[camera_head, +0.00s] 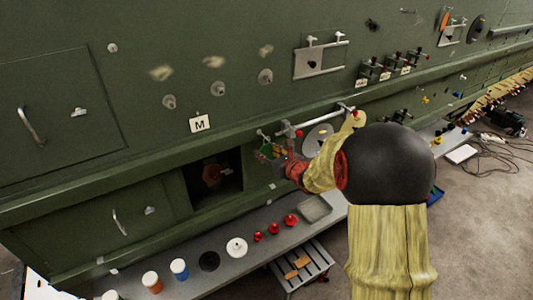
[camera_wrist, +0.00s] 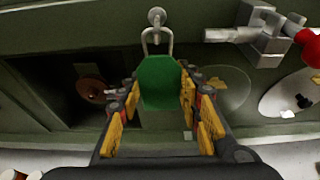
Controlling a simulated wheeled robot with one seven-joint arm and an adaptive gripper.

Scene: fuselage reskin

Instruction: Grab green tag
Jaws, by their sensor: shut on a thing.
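The green tag (camera_wrist: 160,84) hangs from a metal loop on a round peg (camera_wrist: 157,17) on the dark green panel. In the wrist view it sits between the two yellow-padded fingers of my gripper (camera_wrist: 160,98). The gripper is shut on the tag, with one finger on each side of it. In the head view the tag (camera_head: 266,151) is small and partly covered by my gripper (camera_head: 275,156), which reaches the panel just right of the dark opening.
A dark open recess (camera_head: 213,178) lies left of the gripper. A clamp with a red knob (camera_wrist: 309,45) stands close on the right in the wrist view. Below, a grey shelf (camera_head: 208,277) holds red knobs (camera_head: 273,228), discs and jars.

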